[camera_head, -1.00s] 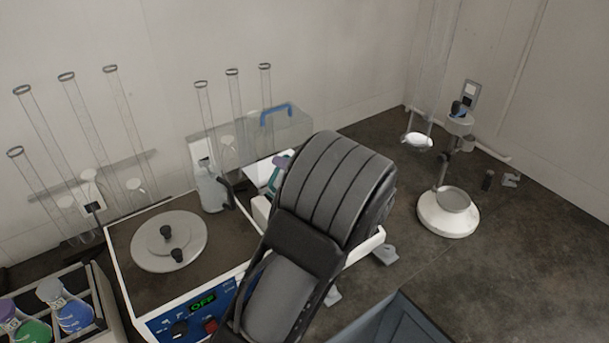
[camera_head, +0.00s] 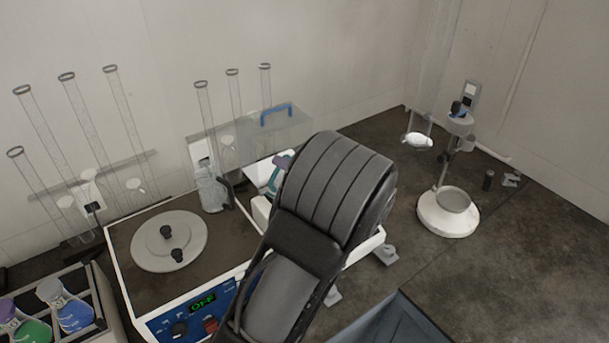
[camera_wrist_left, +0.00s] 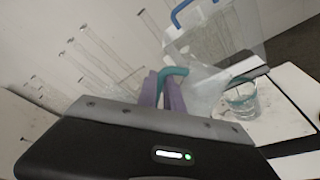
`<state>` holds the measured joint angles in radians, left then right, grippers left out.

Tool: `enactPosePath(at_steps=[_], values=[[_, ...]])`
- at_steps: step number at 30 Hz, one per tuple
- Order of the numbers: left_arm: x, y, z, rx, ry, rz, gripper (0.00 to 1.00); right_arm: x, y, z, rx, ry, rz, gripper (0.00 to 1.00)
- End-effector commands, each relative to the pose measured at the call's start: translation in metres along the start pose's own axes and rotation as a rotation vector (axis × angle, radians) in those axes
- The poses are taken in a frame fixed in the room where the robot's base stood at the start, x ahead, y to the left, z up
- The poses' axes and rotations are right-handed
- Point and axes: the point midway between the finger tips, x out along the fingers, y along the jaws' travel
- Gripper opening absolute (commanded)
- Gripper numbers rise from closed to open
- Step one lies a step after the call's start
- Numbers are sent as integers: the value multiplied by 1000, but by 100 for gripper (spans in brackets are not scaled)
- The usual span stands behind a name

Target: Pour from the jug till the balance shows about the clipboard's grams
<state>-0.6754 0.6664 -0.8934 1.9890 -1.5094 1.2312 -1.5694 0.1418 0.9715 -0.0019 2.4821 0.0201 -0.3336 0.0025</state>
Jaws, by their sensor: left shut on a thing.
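My left gripper (camera_wrist_left: 164,92) has purple fingers shut on the teal handle (camera_wrist_left: 173,72) of the jug. The jug's pale, see-through body (camera_wrist_left: 203,92) shows just right of the fingers in the left wrist view. A glass beaker with a teal band (camera_wrist_left: 243,100) stands to the right of the jug on a white surface. The balance's reading and the clipboard cannot be made out. My right gripper is not in view.
A clear shield with a blue handle (camera_head: 277,112) stands behind the jug. A white-framed machine with a round lid (camera_head: 169,240) is at left, a clear bottle (camera_head: 211,190) behind it. Coloured flasks (camera_head: 68,308) stand front left.

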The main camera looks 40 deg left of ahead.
Motion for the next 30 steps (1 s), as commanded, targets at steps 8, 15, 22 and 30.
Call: enactPosePath(at_steps=[8, 15, 22, 30], values=[[0, 0, 1, 3, 0, 1, 0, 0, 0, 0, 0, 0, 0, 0], [-1, 6, -9, -122, -24, 0, 0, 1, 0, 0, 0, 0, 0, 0], [0, -3, -36, -295, -59, 2, 0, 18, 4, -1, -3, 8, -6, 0], [1, -3, -36, -293, -59, 2, 0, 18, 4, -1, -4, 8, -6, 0]])
